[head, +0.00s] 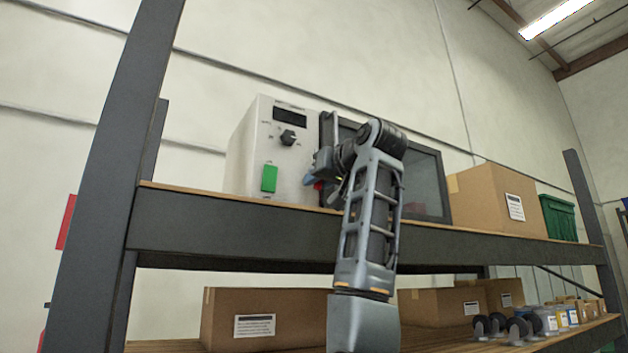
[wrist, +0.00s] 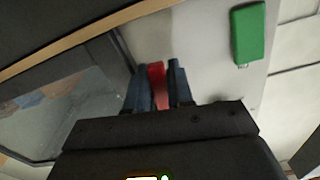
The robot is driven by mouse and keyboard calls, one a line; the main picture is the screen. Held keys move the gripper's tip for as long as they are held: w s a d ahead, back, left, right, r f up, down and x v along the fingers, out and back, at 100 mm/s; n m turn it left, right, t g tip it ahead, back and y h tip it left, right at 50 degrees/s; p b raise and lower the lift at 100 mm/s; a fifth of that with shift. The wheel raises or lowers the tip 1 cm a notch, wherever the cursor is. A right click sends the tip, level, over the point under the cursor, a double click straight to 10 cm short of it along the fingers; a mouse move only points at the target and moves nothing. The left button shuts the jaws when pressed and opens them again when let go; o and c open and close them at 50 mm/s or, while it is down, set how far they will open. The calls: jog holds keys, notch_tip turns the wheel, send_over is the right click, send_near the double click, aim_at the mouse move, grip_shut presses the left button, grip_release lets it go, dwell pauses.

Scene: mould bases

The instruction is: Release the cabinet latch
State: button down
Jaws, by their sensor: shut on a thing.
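The cabinet (head: 243,160) is a pale box on the upper shelf, with a dark glazed door (head: 425,185) on its right part. My gripper (head: 314,183) is at the cabinet front, just left of the door. In the wrist view its two blue fingers (wrist: 158,78) are shut on a small red piece (wrist: 157,72), which appears to be the latch. The red piece lies close to the door edge, against the pale panel. The fingers and my arm hide much of it in the head view. The door looks closed; whether the latch has moved cannot be told.
Left of my gripper, the cabinet panel has a green button (head: 269,178), a black knob (head: 288,138) and a dark display (head: 289,117). The shelf edge (head: 230,219) runs below. A cardboard box (head: 480,205) and a green crate (head: 558,217) stand to the right.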

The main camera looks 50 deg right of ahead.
jog(key=shift+s+d+n, duration=0.1)
jog(key=shift+d+n, duration=0.2)
jog(key=shift+n, duration=0.6)
jog(key=c, duration=1.1)
grip_release()
